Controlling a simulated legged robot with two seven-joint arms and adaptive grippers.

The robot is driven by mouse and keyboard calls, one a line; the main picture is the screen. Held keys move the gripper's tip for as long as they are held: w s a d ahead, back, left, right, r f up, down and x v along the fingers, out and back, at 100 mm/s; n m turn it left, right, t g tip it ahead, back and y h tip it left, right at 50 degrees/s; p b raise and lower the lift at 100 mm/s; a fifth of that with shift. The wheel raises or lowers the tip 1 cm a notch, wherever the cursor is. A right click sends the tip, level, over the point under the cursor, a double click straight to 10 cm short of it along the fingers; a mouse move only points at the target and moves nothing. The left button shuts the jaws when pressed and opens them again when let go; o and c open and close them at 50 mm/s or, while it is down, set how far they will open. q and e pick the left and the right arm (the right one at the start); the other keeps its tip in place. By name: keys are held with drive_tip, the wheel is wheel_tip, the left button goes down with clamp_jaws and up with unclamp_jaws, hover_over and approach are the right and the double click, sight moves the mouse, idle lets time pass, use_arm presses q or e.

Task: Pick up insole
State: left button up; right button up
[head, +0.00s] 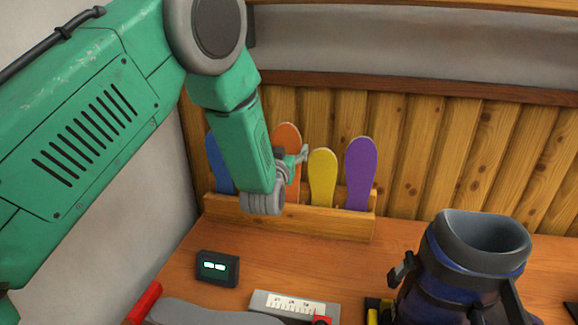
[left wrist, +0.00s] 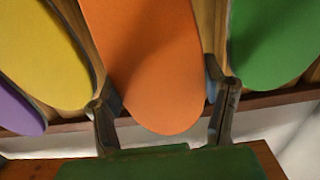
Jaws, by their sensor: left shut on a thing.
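The orange insole (head: 288,134) stands upright in a wooden rack (head: 300,217) at the back of the bench. My left gripper (head: 291,160) is at its upper part and partly hides it, along with my forearm. In the left wrist view, my left gripper's fingers (left wrist: 164,95) are on both sides of the orange insole (left wrist: 150,60), shut on it. A yellow insole (head: 322,178) and a purple insole (head: 360,173) stand to its right, a blue insole (head: 216,165) to its left. A green insole (left wrist: 272,40) shows in the left wrist view; my arm hides it in the head view.
A dark ski boot (head: 465,270) stands at the front right. A small black box with a lit display (head: 217,268) sits in front of the rack. A measuring scale (head: 290,304) lies at the front edge. A wooden plank wall (head: 450,150) rises behind the rack.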

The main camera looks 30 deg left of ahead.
use_arm(q)
wheel_tip(320, 180, up, 17)
drive_tip(key=shift+a+f, duration=0.1)
drive_tip(key=shift+a, duration=0.05)
drive_tip(key=shift+r, duration=0.6)
